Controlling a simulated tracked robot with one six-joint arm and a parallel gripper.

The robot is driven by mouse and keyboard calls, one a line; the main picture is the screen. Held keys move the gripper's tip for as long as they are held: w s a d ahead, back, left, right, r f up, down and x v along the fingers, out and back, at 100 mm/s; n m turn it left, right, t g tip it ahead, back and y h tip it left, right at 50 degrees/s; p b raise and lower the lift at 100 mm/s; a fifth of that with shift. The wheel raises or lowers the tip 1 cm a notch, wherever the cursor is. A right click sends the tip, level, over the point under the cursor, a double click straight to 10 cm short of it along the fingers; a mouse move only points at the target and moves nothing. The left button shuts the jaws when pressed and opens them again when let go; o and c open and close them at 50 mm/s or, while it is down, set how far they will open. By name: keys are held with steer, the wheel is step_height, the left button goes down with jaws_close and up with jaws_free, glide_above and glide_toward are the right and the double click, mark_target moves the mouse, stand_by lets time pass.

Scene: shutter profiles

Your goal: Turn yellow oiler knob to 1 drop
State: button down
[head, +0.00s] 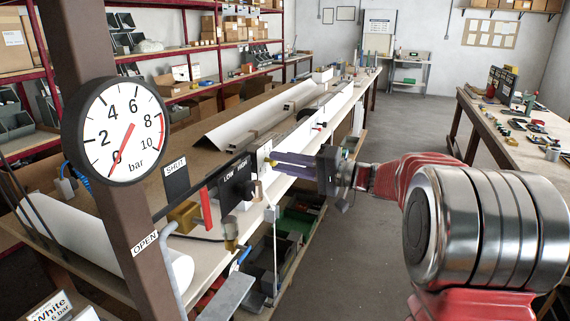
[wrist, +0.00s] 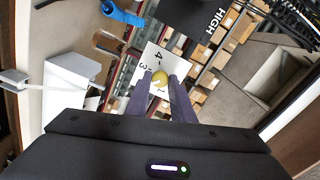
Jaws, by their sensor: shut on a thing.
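The yellow oiler knob (wrist: 160,77) sits between the purple fingertips of my gripper (wrist: 161,80) in the wrist view. My gripper is shut on it. Behind the knob is a white dial plate (wrist: 154,57) with 4, 3 and 1 readable. The fingers cover part of the plate, and I cannot tell which number the knob points to. In the head view, my gripper (head: 273,159) reaches left to the small white plate (head: 263,153) on the bench front; the knob is mostly hidden there.
A black LOW/HIGH panel (head: 236,184) stands just left of the plate. A red lever (head: 206,209) and brass valve (head: 183,214) are nearer. A pressure gauge (head: 117,131) on a brown post reads near 0 bar. The aisle floor (head: 400,125) beyond my arm is clear.

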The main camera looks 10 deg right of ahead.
steer(key=n, duration=0.7)
steer(key=shift+s+a+f, duration=0.1)
steer(key=shift+a+f, duration=0.05)
steer(key=shift+f, duration=0.05)
steer(key=n, duration=0.7)
stand_by(0.3)
steer(key=c, duration=1.5)
jaws_free()
steer(key=shift+r, duration=0.15)
steer(key=shift+c, duration=0.2)
steer(key=shift+d, duration=0.2)
steer(key=v, duration=1.3)
steer(key=shift+s+d, duration=0.2)
steer(key=shift+d, duration=0.05)
